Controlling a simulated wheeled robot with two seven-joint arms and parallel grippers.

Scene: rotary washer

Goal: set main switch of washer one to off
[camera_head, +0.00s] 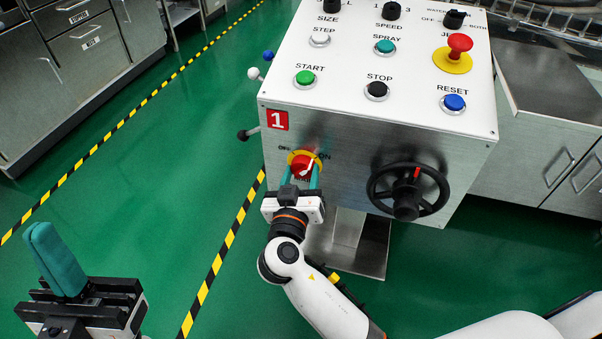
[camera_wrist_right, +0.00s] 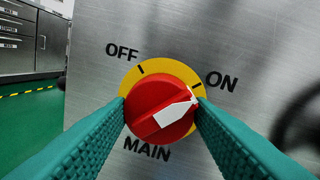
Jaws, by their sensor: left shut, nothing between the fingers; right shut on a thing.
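The main switch (camera_head: 302,164) is a red knob on a yellow disc, on the front of the box marked with a red "1". In the right wrist view the main switch (camera_wrist_right: 158,98) has OFF printed at upper left and ON at upper right. Its white pointer (camera_wrist_right: 176,108) points to the upper right, at or near the ON mark. My right gripper (camera_head: 301,180) is shut on the knob, one teal finger on each side. My left gripper (camera_head: 55,258) is shut and empty over the floor at lower left, away from the box.
A black handwheel (camera_head: 408,191) sits to the right of the switch. The top panel (camera_head: 330,100) carries several buttons and a red emergency stop (camera_head: 459,47). Small ball-ended levers (camera_head: 250,133) stick out on the left side. Green floor (camera_head: 140,180) is open to the left.

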